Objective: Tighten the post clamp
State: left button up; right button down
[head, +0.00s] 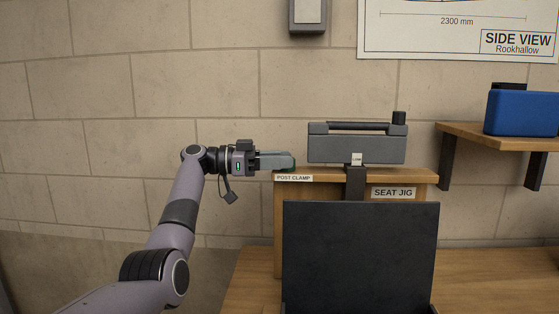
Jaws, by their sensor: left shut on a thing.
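The grey clamp body (357,149) is in the middle of the head view, on a dark post (355,184). It has a dark bar along its top, a black knob (399,118) at its right end and a small white tag. A label reading POST CLAMP (293,178) is on the wooden board to its left. My left gripper (286,161) comes in level from the left, just above that label. Its fingers are shut on a part of the post clamp that they mostly hide; a little green shows at the tips. My right gripper is out of view.
A wooden board (430,178) carries a SEAT JIG label (393,192). A dark panel (360,255) stands in front of it on the wooden bench (490,280). A blue box (522,113) sits on a shelf (500,137) at right. A block wall is close behind.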

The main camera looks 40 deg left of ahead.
pick_arm(q)
jog(key=shift+g, duration=0.3)
dwell(0.4)
jog(key=o, duration=1)
jog(key=shift+o, duration=0.2)
jog(key=shift+a, duration=0.1)
jog(key=b+v, duration=0.1)
jog(key=v, duration=0.6)
jog(key=shift+f, duration=0.1)
